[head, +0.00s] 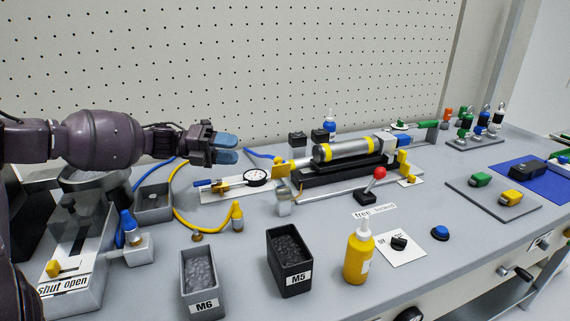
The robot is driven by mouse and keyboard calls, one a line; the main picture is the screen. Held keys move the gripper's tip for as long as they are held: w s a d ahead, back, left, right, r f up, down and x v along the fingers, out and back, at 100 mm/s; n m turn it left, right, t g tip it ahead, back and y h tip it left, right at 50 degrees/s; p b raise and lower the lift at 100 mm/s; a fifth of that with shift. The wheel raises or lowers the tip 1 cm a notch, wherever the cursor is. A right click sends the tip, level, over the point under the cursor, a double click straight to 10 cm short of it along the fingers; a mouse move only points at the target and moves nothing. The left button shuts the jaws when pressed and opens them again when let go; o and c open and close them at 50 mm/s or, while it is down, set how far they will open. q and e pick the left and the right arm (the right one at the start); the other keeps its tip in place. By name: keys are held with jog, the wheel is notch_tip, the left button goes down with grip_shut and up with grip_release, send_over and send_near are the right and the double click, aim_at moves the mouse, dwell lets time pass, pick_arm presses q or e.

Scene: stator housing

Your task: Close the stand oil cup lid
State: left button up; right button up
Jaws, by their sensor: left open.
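My left gripper (228,148) has blue fingertips and is open and empty. It is held in the air in front of the pegboard, above and left of the silver cylinder stand (343,150). The stand carries a cylinder with yellow bands on a black base. I cannot make out an oil cup or its lid with certainty. A small grey metal block (284,203) at the stand's front left may be the cup, but its lid position is unclear. The gripper is apart from everything on the bench. My right gripper is out of view.
A dial gauge (257,177) lies left of the stand. A red-knobbed lever (379,173) stands in front. Bins M6 (188,293) and M5 (274,270) and a yellow bottle (358,253) fill the front. Blue and yellow hoses curve at left.

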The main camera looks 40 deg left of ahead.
aim_at(275, 163)
pick_arm(q)
jog(key=w+d+f, duration=0.1)
jog(key=w+d+f+b, duration=0.2)
jog(key=w+d, duration=0.1)
jog(key=shift+d, duration=0.1)
jog(key=x, duration=0.1)
jog(key=b+x, duration=0.1)
jog(key=x, duration=0.1)
jog(key=b+x, duration=0.1)
jog(key=x, duration=0.1)
jog(key=shift+r, duration=0.4)
grip_shut()
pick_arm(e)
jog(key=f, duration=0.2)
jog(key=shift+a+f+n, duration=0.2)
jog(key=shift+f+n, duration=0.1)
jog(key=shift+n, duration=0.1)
